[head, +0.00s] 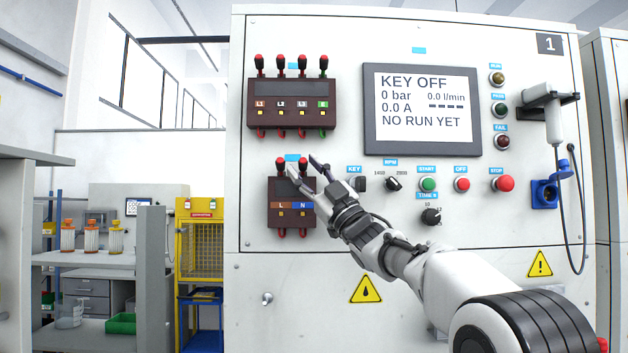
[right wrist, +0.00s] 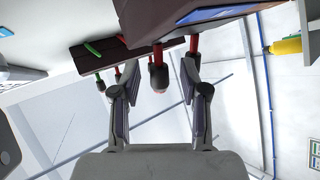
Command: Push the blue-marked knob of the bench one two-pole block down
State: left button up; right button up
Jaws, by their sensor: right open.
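The bench one two-pole block (head: 292,214) is a dark red-brown box low on the left of the panel, with an orange L mark and a blue N mark. My right gripper (head: 300,162) is at its top, with its fingers spread and pointing up. In the right wrist view, a dark-tipped knob on a red stem (right wrist: 158,78) stands between the open fingers (right wrist: 159,75), apart from both. A second red stem (right wrist: 194,44) shows by the right finger. My left gripper is not in view.
To the right are the display (head: 422,109), which reads KEY OFF, the KEY switch (head: 358,184) and a red STOP button (head: 504,184). My right forearm crosses the lower panel.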

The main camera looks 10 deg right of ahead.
jog(key=v, duration=1.1)
jog(key=shift+s+d+f, duration=0.15)
jog(key=shift+s+f, duration=0.05)
jog(key=shift+f, duration=0.1)
